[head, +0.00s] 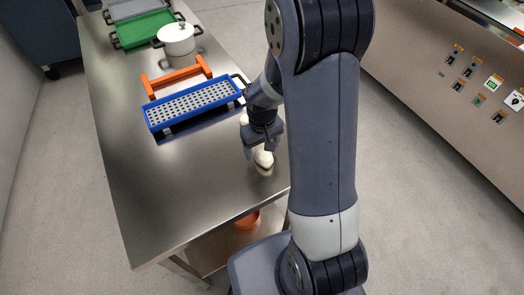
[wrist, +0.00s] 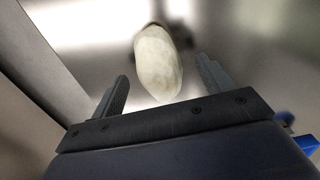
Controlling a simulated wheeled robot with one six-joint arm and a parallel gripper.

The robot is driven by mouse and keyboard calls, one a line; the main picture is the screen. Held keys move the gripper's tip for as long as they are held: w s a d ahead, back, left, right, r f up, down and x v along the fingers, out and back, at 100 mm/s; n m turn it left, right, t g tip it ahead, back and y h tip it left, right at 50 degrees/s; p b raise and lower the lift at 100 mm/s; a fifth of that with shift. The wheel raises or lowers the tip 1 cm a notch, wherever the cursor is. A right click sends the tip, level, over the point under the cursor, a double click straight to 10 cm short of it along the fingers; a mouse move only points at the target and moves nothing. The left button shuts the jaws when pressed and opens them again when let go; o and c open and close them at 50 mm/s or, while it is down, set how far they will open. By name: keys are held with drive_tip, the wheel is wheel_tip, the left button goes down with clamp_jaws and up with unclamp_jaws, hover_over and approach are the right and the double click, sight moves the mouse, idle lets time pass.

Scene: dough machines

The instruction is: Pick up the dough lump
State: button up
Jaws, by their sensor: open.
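The dough lump (head: 263,158) is a pale, cream-white oval on the steel table (head: 180,200), near its right edge in the head view. My gripper (head: 261,152) is over it, pointing down, and partly hides it. In the wrist view the dough lump (wrist: 158,62) shows whole, just beyond the fingertips and roughly midway between them. My gripper (wrist: 162,82) is open there, with one finger on each side and a gap to the lump. I cannot tell how far above the table the fingertips are.
A blue perforated tray (head: 194,107) lies left of my gripper. Behind it are an orange frame (head: 178,75), a white lidded pot (head: 176,39) and a green tray (head: 144,28). An orange container (head: 246,222) sits below the tabletop. The table's front left is clear. A control panel (head: 489,85) stands at right.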

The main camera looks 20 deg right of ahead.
drive_tip(key=shift+f, duration=0.5)
drive_tip(key=shift+c, duration=0.3)
drive_tip(key=c, duration=1.1)
drive_tip(key=shift+c, duration=0.2)
drive_tip(key=shift+r, duration=0.2)
